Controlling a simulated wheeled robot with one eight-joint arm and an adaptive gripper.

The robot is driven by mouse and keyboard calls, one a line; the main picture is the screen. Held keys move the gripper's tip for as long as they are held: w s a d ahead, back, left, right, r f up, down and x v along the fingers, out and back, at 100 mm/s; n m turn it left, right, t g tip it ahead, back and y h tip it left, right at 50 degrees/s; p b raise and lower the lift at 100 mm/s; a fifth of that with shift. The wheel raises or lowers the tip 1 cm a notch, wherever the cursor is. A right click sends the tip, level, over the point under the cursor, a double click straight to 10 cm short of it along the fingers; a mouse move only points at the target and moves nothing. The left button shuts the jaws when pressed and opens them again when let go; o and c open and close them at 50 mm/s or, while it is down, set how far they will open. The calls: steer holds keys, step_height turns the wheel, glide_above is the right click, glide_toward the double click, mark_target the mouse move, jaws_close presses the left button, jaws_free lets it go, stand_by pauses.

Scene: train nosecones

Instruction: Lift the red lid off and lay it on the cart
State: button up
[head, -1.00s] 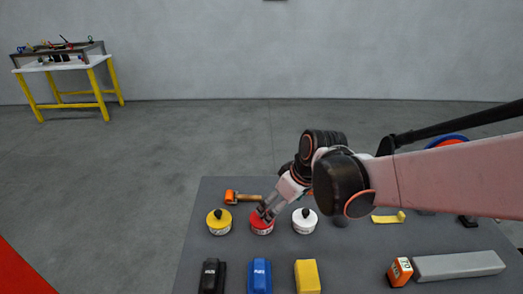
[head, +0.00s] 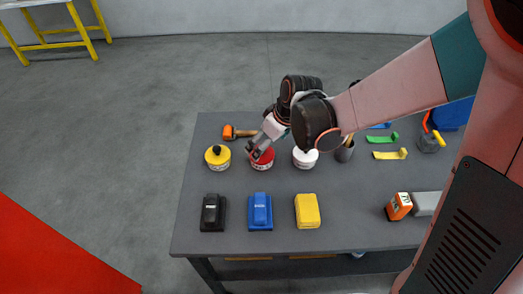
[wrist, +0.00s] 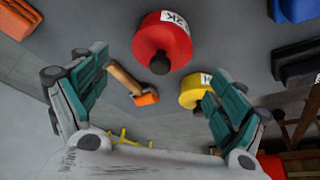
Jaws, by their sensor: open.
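The red round container with its red lid (head: 262,163) stands on the grey cart top (head: 225,180), between a yellow and a white one. In the wrist view the red lid (wrist: 163,36) has a black knob (wrist: 160,64) and a white label on the container's side. My gripper (head: 257,151) is over the red lid in the head view and hides part of it, including the knob. In the wrist view my gripper (wrist: 155,80) is open and empty, its two teal fingers spread wide. The red lid shows ahead, between and beyond the fingers. I see no contact.
Close beside are the yellow container (head: 217,157), the white container (head: 305,157) and an orange mallet (head: 229,132). Black (head: 213,212), blue (head: 260,211) and yellow (head: 307,210) blocks stand in front, with bare cart top around them. A grey cup (head: 345,151) stands to the right.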

mark_target(268, 156)
steer(key=b+x, duration=0.1)
steer(key=x, duration=0.3)
steer(key=shift+w+a+f+b, duration=0.2)
steer(key=shift+f+b, duration=0.05)
steer(key=shift+b, duration=0.15)
steer(key=shift+c, duration=0.6)
steer(key=c, duration=1)
steer(key=shift+r, duration=0.15)
